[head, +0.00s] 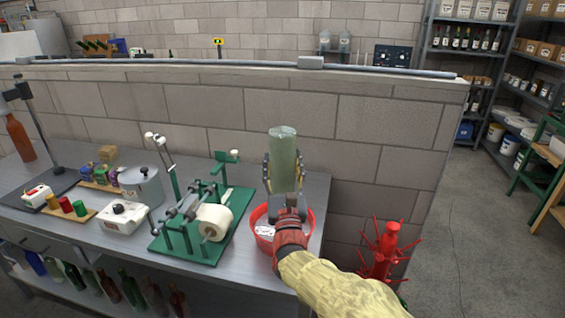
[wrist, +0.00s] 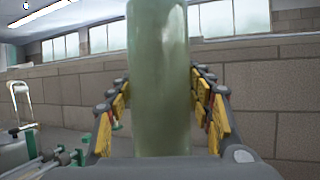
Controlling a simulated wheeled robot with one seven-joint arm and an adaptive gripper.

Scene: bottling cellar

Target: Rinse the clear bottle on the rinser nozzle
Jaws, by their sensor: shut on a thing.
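The bottle (head: 284,142) is a smooth, pale greenish see-through cylinder. Its wide round end points up; no neck is visible, and its lower part is hidden by my gripper. My gripper (head: 284,165) is shut on it, with one chain-like finger on each side. In the wrist view the bottle (wrist: 158,75) stands nearly upright between the yellow-padded fingers. Below and behind my wrist, a red round basin (head: 258,215) sits at the bench's right end with something white in it. My arm hides part of the basin, and I cannot make out a nozzle.
A green labelling machine (head: 190,250) with a paper roll (head: 215,222) stands left of the basin. A steel pot (head: 140,190) and white box (head: 125,217) are farther left. A block wall (head: 290,108) rises behind the bench. A red bottle tree (head: 387,250) stands right of the bench.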

